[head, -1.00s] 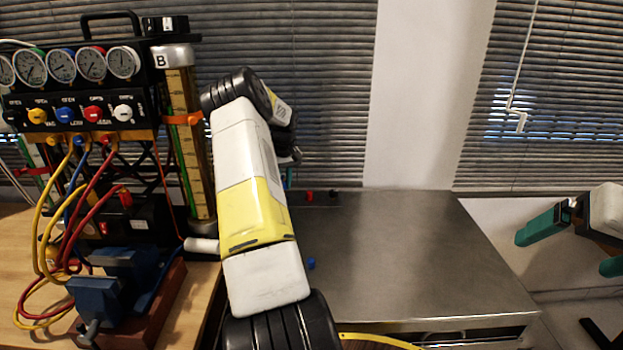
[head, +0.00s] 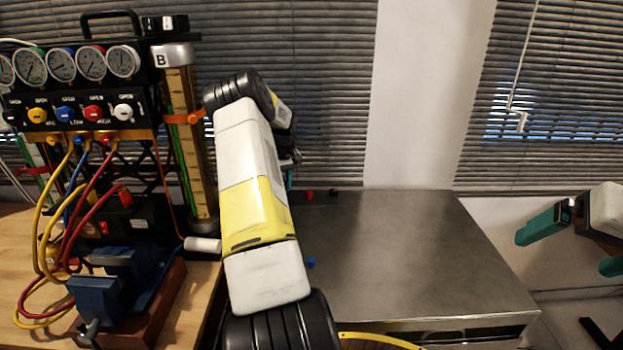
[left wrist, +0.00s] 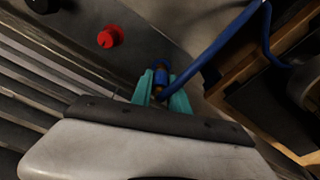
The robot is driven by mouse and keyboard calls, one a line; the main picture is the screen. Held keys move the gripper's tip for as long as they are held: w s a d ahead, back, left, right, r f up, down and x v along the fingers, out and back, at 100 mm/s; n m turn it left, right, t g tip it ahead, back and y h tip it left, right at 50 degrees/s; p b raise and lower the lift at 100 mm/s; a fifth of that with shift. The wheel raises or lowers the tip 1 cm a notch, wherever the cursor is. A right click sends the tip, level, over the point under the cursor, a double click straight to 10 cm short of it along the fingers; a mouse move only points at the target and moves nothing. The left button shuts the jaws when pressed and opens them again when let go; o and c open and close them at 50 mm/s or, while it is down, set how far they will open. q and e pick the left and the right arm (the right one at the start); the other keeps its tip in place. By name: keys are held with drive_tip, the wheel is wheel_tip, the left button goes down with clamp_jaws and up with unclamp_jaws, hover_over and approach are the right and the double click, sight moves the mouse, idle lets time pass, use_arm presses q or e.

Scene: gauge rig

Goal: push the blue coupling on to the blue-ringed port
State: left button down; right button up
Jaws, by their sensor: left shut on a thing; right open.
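The blue coupling (left wrist: 161,78) is between the teal fingertips of my left gripper (left wrist: 162,84), which is shut on it in the left wrist view. A thick blue hose (left wrist: 215,45) runs from it to the upper right. A dark blue band shows just past the fingertips; I cannot tell whether it is the port's ring or part of the coupling, nor whether the two touch. In the head view my left arm hides nearly all of that gripper and the blue-ringed port. My right gripper (head: 577,246) is open and empty at the right edge.
A red port (left wrist: 110,36) stands beside the held coupling; it also shows at the back of the steel cabinet (head: 410,260). A small blue piece (head: 311,262) lies on the cabinet top. The gauge rig (head: 80,90), hoses and blue vise (head: 100,295) stand left. The cabinet's right side is clear.

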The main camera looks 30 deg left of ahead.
use_arm(q)
drive_tip(key=shift+f, duration=0.65)
drive_tip(key=shift+f, duration=0.2)
idle(0.5)
drive_tip(key=c, duration=1.4)
unclamp_jaws()
drive_tip(key=shift+c, duration=0.2)
drive_tip(key=o, duration=0.6)
drive_tip(key=shift+s+d+r, duration=0.1)
drive_tip(key=shift+d+r, duration=0.05)
drive_tip(key=shift+r, duration=1.15)
drive_tip(key=shift+s+d+r, duration=0.15)
drive_tip(key=shift+r, duration=1.1)
drive_tip(key=shift+s+d+r, duration=0.1)
drive_tip(key=shift+d+r, duration=0.05)
drive_tip(key=shift+r, duration=1.15)
